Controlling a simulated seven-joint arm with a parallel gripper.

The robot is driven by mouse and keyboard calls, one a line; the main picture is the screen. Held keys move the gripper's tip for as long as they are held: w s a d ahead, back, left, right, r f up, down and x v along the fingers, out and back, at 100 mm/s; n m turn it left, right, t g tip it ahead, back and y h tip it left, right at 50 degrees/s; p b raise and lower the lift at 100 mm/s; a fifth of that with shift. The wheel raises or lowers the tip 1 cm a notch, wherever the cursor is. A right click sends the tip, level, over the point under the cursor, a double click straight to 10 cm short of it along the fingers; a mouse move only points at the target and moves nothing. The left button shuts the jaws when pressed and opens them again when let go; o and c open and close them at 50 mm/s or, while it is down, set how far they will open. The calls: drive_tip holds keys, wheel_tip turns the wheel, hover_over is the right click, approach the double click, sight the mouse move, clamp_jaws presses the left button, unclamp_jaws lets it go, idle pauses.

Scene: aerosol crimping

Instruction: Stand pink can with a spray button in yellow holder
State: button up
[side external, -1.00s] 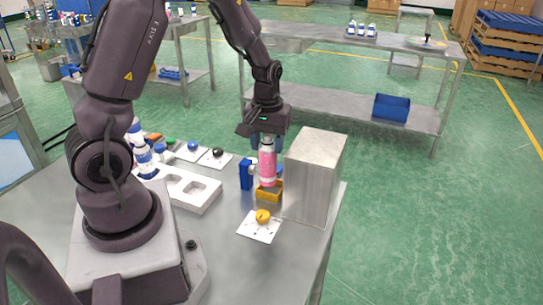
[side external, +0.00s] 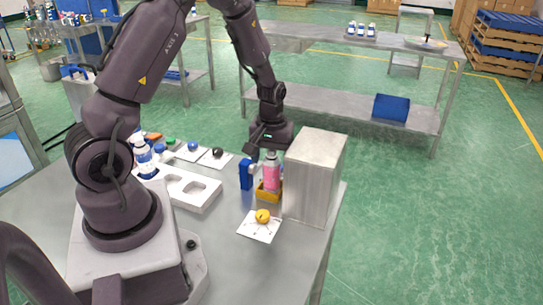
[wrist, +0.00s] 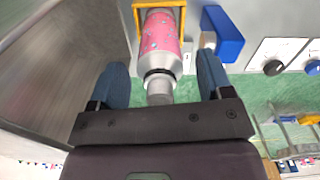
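The pink can (side external: 272,172) stands upright in the yellow holder (side external: 266,196). In the wrist view the pink can (wrist: 160,35) has a silver shoulder, a dark ring and a grey top piece, and its lower end is inside the yellow holder (wrist: 180,17). My gripper (side external: 267,150) is just above and behind the can's top. In the wrist view my gripper (wrist: 162,70) is open, with one blue finger on each side of the can's top and clear gaps between.
A tall metal box (side external: 309,180) stands close on the right of the holder. A blue block (side external: 246,174) is close on its left. A white card with a yellow knob (side external: 262,216) lies in front. A white tray (side external: 205,203) and bottles (side external: 143,157) are further left.

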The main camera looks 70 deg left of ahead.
drive_tip(key=shift+r, duration=0.1)
wheel_tip(320, 180, up, 12)
drive_tip(key=shift+f, duration=0.1)
drive_tip(key=s+d+r+m+t, duration=0.5)
drive_tip(key=s+d+r+m, duration=0.5)
drive_tip(key=s+d+r, duration=0.3)
drive_tip(key=d, duration=0.2)
drive_tip(key=shift+d+r+m+t, duration=0.15)
drive_tip(key=shift+d+m+t, duration=0.15)
idle(1.5)
